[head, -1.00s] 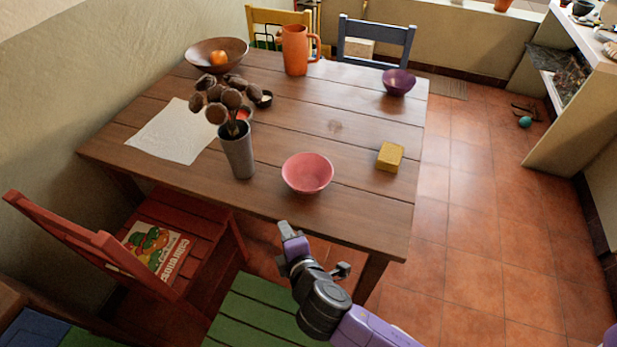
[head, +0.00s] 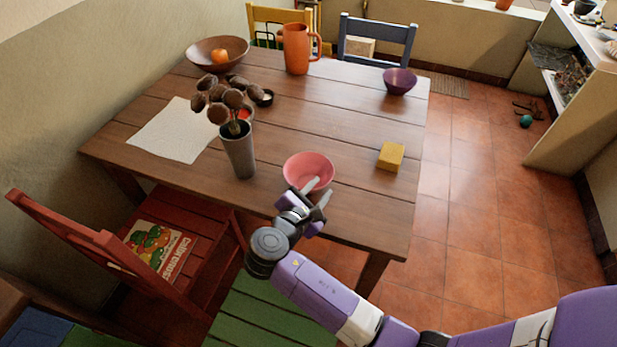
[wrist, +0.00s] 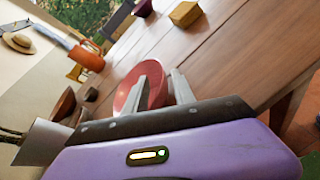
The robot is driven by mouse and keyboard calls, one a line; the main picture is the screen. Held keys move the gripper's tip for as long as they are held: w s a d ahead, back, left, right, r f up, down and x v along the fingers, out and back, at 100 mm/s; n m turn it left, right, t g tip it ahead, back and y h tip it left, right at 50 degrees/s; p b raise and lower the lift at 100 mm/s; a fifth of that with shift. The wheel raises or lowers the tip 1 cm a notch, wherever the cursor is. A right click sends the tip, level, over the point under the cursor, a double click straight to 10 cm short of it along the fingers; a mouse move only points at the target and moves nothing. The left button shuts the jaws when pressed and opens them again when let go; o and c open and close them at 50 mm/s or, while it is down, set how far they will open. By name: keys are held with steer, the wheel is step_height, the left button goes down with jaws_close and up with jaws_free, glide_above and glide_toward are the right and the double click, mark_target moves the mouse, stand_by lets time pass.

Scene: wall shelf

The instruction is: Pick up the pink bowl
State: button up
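The pink bowl (head: 309,169) stands upright near the front edge of the wooden table, and it also shows in the wrist view (wrist: 127,88), where it looks red. My gripper (head: 318,190) is open at the bowl's near side. In the head view its fingers overlap the bowl's near rim and front. In the wrist view the two fingers (wrist: 162,88) are spread apart, with part of the bowl showing between and left of them. I cannot tell whether a finger touches the bowl. The gripper hides the bowl's lower near side.
A grey vase of dried pods (head: 239,152) stands just left of the bowl. A yellow block (head: 391,156) lies to the right. A purple bowl (head: 399,83), an orange pitcher (head: 296,52) and a brown bowl (head: 203,56) stand farther back. The table (head: 345,125) is bare behind the bowl.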

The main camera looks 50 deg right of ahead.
mark_target(324, 185)
steer(key=x, duration=0.4)
steer(key=shift+f, duration=0.2)
steer(key=shift+c, duration=0.2)
jaws_close()
steer(key=shift+f, duration=0.1)
stand_by(0.9)
